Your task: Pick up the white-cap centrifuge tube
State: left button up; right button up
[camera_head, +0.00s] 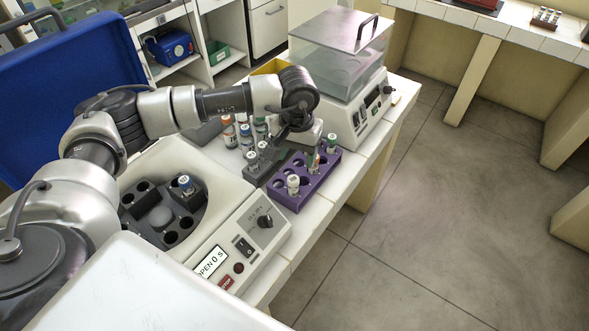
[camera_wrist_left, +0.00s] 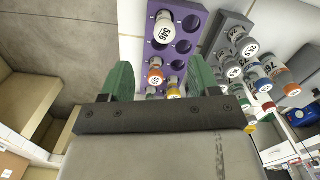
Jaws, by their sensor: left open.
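A white-cap tube (camera_head: 293,185) stands upright in the near end of the purple rack (camera_head: 284,199). It also shows at the top of the left wrist view (camera_wrist_left: 165,27), beyond my fingertips. My left gripper (camera_head: 320,152) hangs over the far half of the purple rack, with its green fingers apart. In the left wrist view the open fingers (camera_wrist_left: 160,78) have an orange-cap tube (camera_wrist_left: 155,74) and a yellow-cap tube (camera_wrist_left: 173,90) in the gap's view; whether they touch is unclear. Other pale-capped tubes (camera_head: 252,160) stand in the grey rack (camera_head: 262,172).
An open centrifuge (camera_head: 240,216) stands at the near left, with one tube (camera_head: 186,184) in its rotor. A machine with a clear lid (camera_head: 342,50) stands behind the racks. Orange- and blue-capped bottles (camera_head: 229,132) stand left of the gripper. The table edge runs close right of the purple rack.

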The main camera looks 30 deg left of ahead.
aim_at(293, 179)
pick_arm(q)
jog(key=shift+w+a, duration=0.1)
jog(key=shift+a, duration=0.1)
jog(key=f, duration=0.1)
jog(key=s+f+p, duration=0.1)
jog(key=f, duration=0.2)
jog(key=shift+s+d+p, duration=0.3)
jog(key=shift+d, duration=0.1)
jog(key=shift+w+a+f, duration=0.1)
jog(key=shift+w+f, duration=0.05)
jog(key=shift+f, duration=0.15)
jog(key=f+p, duration=0.1)
jog(key=f, duration=0.1)
jog(key=f+p, duration=0.1)
jog(key=f, duration=0.1)
jog(key=shift+w+a+f+p, duration=0.1)
jog(key=shift+a+p, duration=0.2)
jog(key=shift+a, duration=0.1)
jog(key=shift+f, duration=0.55)
jog(key=c, duration=1)
pick_arm(e)
jog(key=r, duration=0.1)
jog(key=s+r, duration=0.2)
jog(key=r, duration=0.1)
jog(key=shift+s+d+r, duration=0.1)
jog(key=shift+s+d, duration=0.1)
jog(key=shift+s, duration=0.05)
